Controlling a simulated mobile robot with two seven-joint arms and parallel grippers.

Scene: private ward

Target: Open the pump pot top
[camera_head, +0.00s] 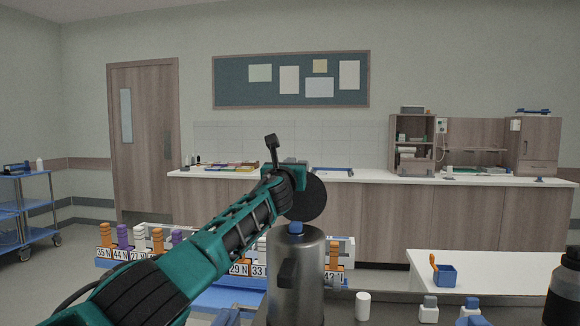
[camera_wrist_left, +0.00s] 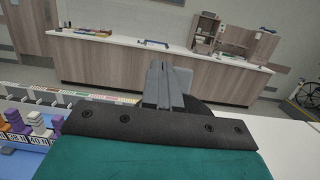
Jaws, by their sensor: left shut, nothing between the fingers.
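The pump pot (camera_head: 312,250) is a metallic grey cylinder with a dark handle on its front, upright at the lower middle of the head view. A small blue part (camera_head: 296,228) sits on its upper end. A dark round disc (camera_head: 310,200), which looks like the pot's top, stands raised just above and behind that end; its hinge is hidden. My left gripper (camera_head: 287,167) is beside and above the disc, largely hidden by its own wrist. In the left wrist view its grey fingers (camera_wrist_left: 167,75) are shut and empty, with part of the dark disc behind them.
A blue rack (camera_head: 210,297) with several numbered, coloured pieces lies left of the pot. A white cup (camera_head: 362,305) and small bottles (camera_head: 429,308) stand to the right. A blue box (camera_head: 445,275) is on the white table (camera_head: 500,270). A long counter (camera_head: 360,180) runs behind.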

